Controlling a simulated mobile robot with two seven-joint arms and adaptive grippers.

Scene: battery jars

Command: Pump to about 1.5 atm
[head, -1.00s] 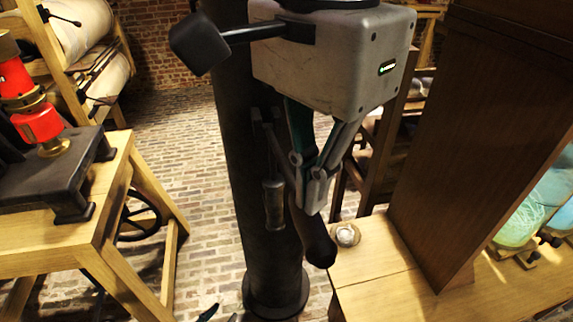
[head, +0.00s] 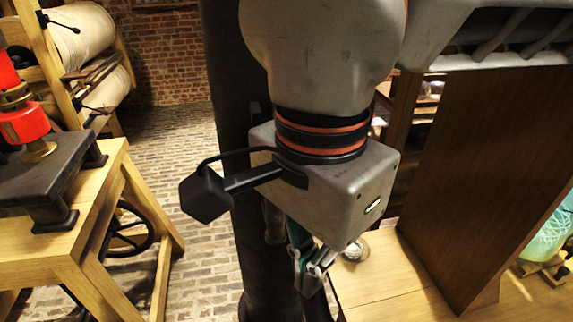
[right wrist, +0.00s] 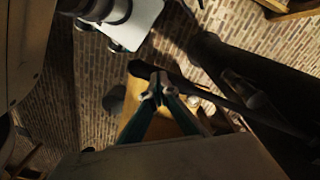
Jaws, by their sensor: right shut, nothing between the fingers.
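A tall dark column (head: 228,150), seemingly the pump body, stands on the brick floor and is partly hidden behind my right arm. My right gripper (head: 309,287) hangs in front of its lower part, pointing down, with its fingers closed and empty. A dark rounded bar end (head: 318,308) shows just below the fingertips. In the right wrist view a dark bar (right wrist: 205,88) runs from the column to beside the closed fingertips (right wrist: 159,82); whether they touch cannot be told. A small round item (head: 357,249), possibly a gauge, is partly hidden; no reading is legible. My left gripper is out of view.
A wooden bench (head: 385,268) with a tall brown panel (head: 480,170) stands close on the right, with a greenish glass jar (head: 550,238) beyond it. A wooden stand (head: 100,195) with a red and brass device (head: 22,125) is at the left. Brick floor is free between.

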